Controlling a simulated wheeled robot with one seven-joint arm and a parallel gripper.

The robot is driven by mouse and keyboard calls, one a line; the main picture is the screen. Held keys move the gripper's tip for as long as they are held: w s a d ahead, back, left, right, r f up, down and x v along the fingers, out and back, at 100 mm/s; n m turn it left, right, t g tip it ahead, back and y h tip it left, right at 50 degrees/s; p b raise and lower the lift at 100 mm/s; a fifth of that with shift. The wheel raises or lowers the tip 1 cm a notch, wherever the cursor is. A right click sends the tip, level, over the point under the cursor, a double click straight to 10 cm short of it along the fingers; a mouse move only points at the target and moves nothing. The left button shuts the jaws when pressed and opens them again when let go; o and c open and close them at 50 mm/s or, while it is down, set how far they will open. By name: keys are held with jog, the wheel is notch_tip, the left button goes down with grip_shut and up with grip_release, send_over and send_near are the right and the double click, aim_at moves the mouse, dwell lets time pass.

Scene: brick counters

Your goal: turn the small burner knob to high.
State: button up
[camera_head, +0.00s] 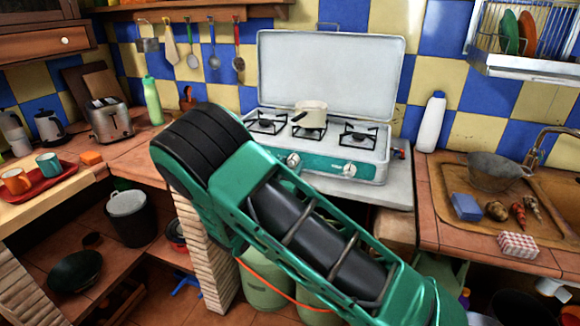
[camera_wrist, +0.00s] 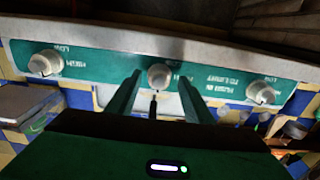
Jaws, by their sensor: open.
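A white camping stove (camera_head: 378,152) with a raised lid and a teal front panel stands on the counter. In the wrist view the panel (camera_wrist: 110,56) carries a left knob (camera_wrist: 45,63), a middle knob (camera_wrist: 159,76) and a right knob (camera_wrist: 262,92), all white. The lettering is too blurred to tell which is the small burner knob. My gripper (camera_wrist: 159,78) is open, its fingers on either side of the middle knob; contact cannot be told. In the head view my arm hides the gripper and the panel's left part; two knobs show (camera_head: 293,160) (camera_head: 350,169).
A light pot (camera_head: 311,113) sits on the middle burner. A toaster (camera_head: 109,120) and a green bottle (camera_head: 153,101) stand left of the stove. A white bottle (camera_head: 430,122) and the sink counter (camera_head: 440,240) are to its right. My arm spans the space before the stove.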

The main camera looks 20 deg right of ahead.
jog(key=shift+w+d, duration=0.3)
jog(key=shift+w, duration=0.15)
jog(key=c, duration=1)
jog(key=shift+c, duration=0.2)
